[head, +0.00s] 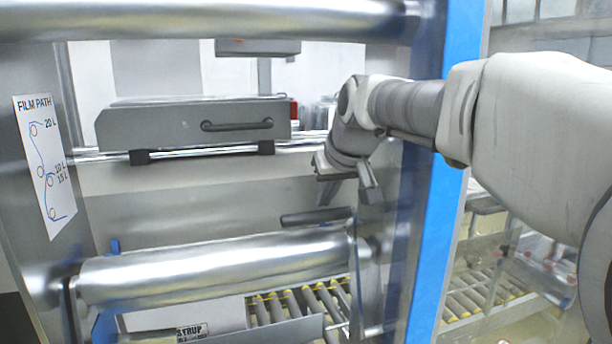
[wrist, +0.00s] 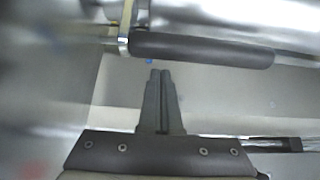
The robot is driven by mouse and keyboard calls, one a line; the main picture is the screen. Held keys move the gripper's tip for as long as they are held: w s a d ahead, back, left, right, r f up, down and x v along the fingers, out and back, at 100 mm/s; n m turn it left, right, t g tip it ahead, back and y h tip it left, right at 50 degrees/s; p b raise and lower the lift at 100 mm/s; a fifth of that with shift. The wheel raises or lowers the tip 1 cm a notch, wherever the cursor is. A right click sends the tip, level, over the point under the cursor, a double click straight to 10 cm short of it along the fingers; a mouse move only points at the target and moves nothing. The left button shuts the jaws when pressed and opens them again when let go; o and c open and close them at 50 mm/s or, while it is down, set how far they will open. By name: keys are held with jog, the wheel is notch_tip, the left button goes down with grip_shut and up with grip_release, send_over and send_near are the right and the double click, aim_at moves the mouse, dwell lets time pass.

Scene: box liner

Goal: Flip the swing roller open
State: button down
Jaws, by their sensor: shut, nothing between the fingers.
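The swing roller (head: 215,268) is a shiny metal cylinder lying across the lower part of the frame in the head view. A dark bar handle (head: 316,216) sits just above its right end. In the wrist view the dark handle (wrist: 200,50) crosses the upper part, attached at its left end to a metal bracket. My gripper (head: 371,192) is up and right of the handle in the head view. In the wrist view its fingers (wrist: 161,73) are shut with nothing between them. Their tips point toward the handle with a visible gap, apart from it.
A grey box with its own dark handle (head: 195,127) sits on rails behind. Another metal roller (head: 200,18) spans the top. A blue post (head: 440,210) stands at the right, close by my arm. A film path chart (head: 45,165) is on the left panel. Conveyor rollers (head: 300,305) lie below.

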jog(key=shift+s+d+r, duration=0.15)
jog(key=shift+s+d, duration=0.1)
jog(key=shift+s, duration=0.6)
jog(key=shift+s+d+r, duration=0.1)
jog(key=shift+s+d, duration=0.15)
jog(key=shift+s, duration=0.6)
jog(key=shift+s, duration=0.15)
